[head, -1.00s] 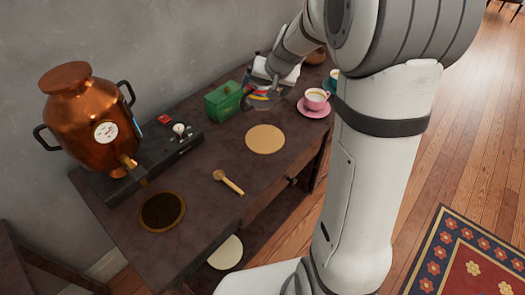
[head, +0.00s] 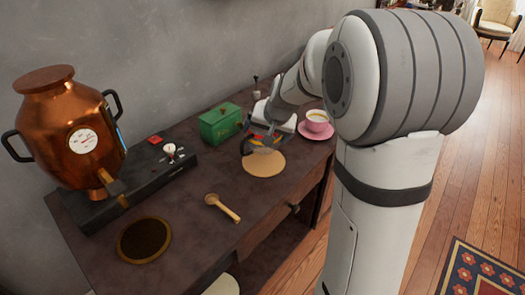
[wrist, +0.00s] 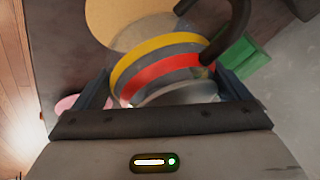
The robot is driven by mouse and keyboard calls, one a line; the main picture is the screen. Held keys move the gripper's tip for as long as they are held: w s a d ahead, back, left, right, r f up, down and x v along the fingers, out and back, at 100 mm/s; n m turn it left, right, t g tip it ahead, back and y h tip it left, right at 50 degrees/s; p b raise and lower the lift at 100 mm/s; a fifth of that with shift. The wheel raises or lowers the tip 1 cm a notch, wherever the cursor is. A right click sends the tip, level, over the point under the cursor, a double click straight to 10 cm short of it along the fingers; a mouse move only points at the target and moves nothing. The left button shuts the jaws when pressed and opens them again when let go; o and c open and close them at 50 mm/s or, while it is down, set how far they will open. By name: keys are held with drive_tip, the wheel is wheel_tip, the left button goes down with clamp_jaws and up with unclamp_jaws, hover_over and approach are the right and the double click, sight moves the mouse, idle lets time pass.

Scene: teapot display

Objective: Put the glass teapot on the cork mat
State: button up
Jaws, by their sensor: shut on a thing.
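The glass teapot (wrist: 165,68), clear with yellow and red bands, sits between the two fingers of my gripper (wrist: 163,85) in the wrist view. A dark curved part of it reaches up and right. In the head view the teapot (head: 259,146) hangs below my gripper (head: 268,132), partly hidden by it, and overlaps the back edge of the round tan cork mat (head: 264,166). I cannot tell whether it touches the mat. The mat (wrist: 125,22) also shows beyond the teapot in the wrist view, its surface bare there.
A green box (head: 220,123) stands behind and left of the mat. A pink cup (head: 317,118) on a pink saucer (head: 316,133) is to the right. A wooden scoop (head: 224,208), a dark round tray (head: 120,251) and a copper urn (head: 62,130) are leftward.

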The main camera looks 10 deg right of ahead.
wheel_tip(320, 180, down, 5)
drive_tip(key=shift+b, duration=0.65)
drive_tip(key=o, duration=0.8)
drive_tip(key=shift+f, duration=0.15)
drive_tip(key=shift+o, duration=0.5)
